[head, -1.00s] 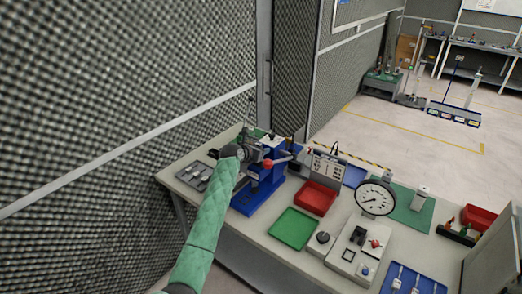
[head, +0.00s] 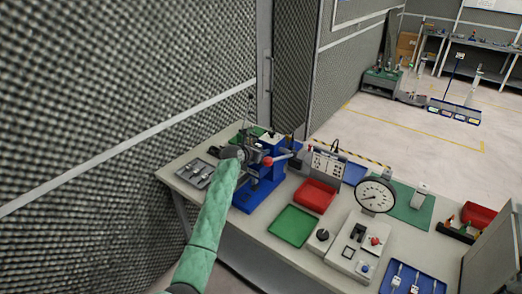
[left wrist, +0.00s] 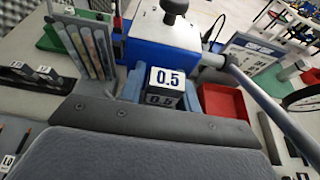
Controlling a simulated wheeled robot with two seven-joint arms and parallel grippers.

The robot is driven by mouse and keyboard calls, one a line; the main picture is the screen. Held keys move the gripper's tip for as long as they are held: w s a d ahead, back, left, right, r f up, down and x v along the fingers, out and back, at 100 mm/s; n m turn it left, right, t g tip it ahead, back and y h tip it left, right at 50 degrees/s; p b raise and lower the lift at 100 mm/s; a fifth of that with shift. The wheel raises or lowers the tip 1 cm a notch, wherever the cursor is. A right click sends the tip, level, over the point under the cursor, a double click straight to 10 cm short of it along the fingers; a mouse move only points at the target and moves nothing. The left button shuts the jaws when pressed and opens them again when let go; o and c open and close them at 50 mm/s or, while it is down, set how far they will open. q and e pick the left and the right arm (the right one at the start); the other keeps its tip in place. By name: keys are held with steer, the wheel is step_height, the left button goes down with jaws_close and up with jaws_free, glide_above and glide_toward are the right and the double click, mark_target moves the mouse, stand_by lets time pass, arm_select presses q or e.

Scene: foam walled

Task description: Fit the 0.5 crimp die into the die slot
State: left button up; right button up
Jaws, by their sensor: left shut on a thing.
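The 0.5 crimp die (left wrist: 164,80) is a dark block with white faces marked 0.5. In the left wrist view it sits between two light blue pieces, right in front of the blue press (left wrist: 165,45). My left gripper (head: 248,157) is shut on the die at the press, which also shows in the head view (head: 262,192). The die is too small and covered to make out in the head view. The die slot is hidden behind the die, so I cannot tell whether the die is inside it. My right gripper is not in view.
The press lever (left wrist: 265,100) slants across the right of the wrist view. A red tray (head: 314,196), a green tray (head: 292,226) and a dial gauge (head: 375,194) stand to the right. A grey tray (head: 196,172) lies left of the press, near the foam wall (head: 100,110).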

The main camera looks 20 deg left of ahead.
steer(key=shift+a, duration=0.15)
arm_select(q)
steer(key=shift+f, duration=0.4)
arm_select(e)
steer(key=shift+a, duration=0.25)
arm_select(q)
steer(key=shift+f, duration=0.5)
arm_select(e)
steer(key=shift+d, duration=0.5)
arm_select(q)
steer(key=o, duration=1.1)
steer(key=shift+o, duration=0.2)
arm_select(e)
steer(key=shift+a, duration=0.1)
arm_select(q)
steer(key=shift+f, duration=0.1)
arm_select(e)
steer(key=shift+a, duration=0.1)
